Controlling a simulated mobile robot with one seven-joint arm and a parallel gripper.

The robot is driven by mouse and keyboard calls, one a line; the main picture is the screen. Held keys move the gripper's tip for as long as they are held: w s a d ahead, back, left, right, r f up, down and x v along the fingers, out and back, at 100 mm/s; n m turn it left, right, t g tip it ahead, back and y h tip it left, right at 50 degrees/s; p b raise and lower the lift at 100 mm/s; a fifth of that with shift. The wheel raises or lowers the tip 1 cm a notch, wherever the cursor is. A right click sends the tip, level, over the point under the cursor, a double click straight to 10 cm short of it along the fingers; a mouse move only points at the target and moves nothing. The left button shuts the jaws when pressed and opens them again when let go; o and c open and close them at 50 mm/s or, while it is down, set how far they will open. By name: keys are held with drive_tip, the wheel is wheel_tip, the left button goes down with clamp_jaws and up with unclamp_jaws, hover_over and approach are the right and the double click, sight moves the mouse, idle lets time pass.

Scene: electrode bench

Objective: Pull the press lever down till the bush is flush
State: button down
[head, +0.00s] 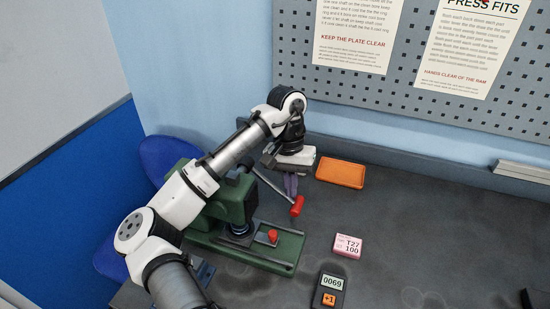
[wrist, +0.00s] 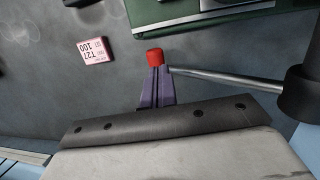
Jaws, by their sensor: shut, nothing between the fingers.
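The green press (head: 235,199) stands on the bench, partly hidden by my arm; its green edge shows in the wrist view (wrist: 190,10). Its metal lever (head: 272,187) slopes down to the right, ending in a red grip (head: 297,206). In the wrist view the lever rod (wrist: 225,79) comes from the right and the red grip (wrist: 155,57) lies at my fingertips. My gripper (head: 291,194) has purple fingers, shut and empty, beside the grip; I cannot tell whether they touch it. My arm hides much of the ram, and I cannot make out how the bush sits.
A red knob (head: 272,236) stands on the press base. An orange tray (head: 341,172) lies right of my gripper. A pink label block (head: 348,245) and a dark meter reading 0069 (head: 329,290) lie in front.

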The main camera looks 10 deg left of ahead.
drive_tip(key=shift+s+d+f, duration=0.1)
drive_tip(key=shift+d+f, duration=0.15)
drive_tip(key=shift+d, duration=0.2)
drive_tip(key=shift+d+r, duration=1.1)
drive_tip(key=shift+r, duration=0.15)
wheel_tip(320, 180, up, 2)
drive_tip(key=shift+d+r, duration=0.1)
drive_tip(key=shift+s+d+v, duration=0.15)
drive_tip(key=shift+s+v, duration=0.05)
drive_tip(key=shift+v, duration=1)
drive_tip(key=shift+s+d+v, duration=0.1)
drive_tip(key=shift+s+v, duration=0.1)
drive_tip(key=shift+v, duration=1.05)
